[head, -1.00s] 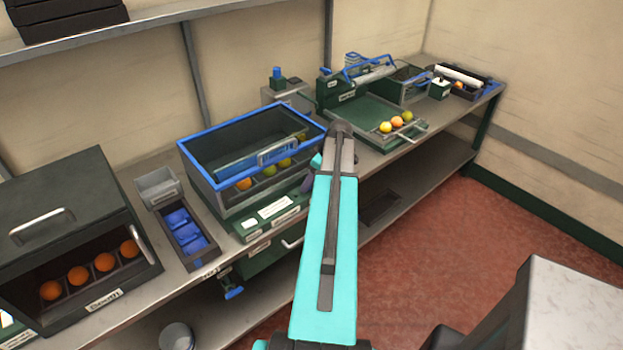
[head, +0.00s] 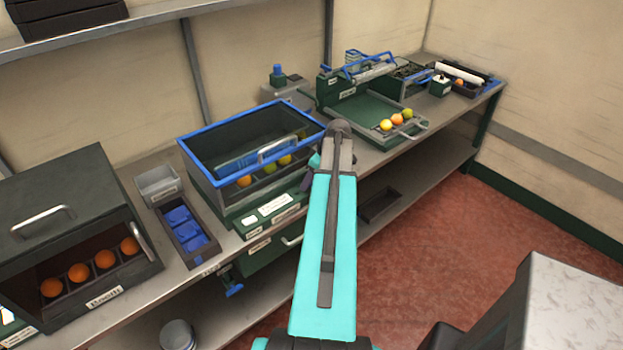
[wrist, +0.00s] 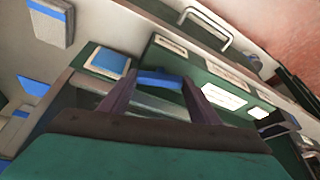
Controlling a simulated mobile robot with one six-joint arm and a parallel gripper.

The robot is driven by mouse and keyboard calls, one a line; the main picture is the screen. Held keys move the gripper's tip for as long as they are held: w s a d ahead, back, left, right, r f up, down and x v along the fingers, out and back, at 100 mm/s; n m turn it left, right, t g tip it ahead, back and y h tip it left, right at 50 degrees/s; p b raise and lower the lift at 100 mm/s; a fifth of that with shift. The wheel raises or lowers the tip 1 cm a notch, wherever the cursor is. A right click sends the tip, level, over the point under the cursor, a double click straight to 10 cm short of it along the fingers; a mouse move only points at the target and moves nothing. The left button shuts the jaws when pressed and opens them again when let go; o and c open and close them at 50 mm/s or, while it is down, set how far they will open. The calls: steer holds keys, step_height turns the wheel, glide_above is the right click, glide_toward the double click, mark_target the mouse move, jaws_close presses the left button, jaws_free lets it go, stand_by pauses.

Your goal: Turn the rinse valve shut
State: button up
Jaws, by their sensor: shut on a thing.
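In the wrist view my gripper (wrist: 158,88) has its two dark fingers on either side of a blue bar (wrist: 160,78), and it is shut on this bar. The bar seems to be the handle of the rinse valve, but its label cannot be read. A green panel with white labels (wrist: 224,97) lies just beyond the fingers. In the head view my turquoise arm hides most of the gripper. A purple-grey finger part (head: 305,182) shows at the right end of the blue-rimmed tank (head: 197,177). The valve itself is hidden there.
A metal drawer handle (wrist: 206,27) is near the top of the wrist view. In the head view, a dark box with oranges (head: 62,215) and a tray of blue pieces (head: 208,256) stand left. A green tray (head: 362,113) with fruit stands right. Red floor (head: 430,240) is clear.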

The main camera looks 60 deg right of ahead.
steer(key=shift+a+m+h+b, duration=0.15)
steer(key=shift+m+h+b, duration=0.35)
steer(key=shift+m+b, duration=0.7)
steer(key=shift+w+m+b, duration=0.1)
steer(key=shift+m+b, duration=0.2)
steer(key=shift+m, duration=0.5)
steer(key=o, duration=0.8)
steer(key=shift+c, duration=0.2)
steer(key=shift+r, duration=0.2)
steer(key=shift+b+v, duration=0.35)
steer(key=shift+v, duration=0.55)
steer(key=b+v, duration=0.2)
steer(key=v, duration=0.9)
steer(key=shift+a+r+b, duration=0.35)
steer(key=shift+b, duration=0.05)
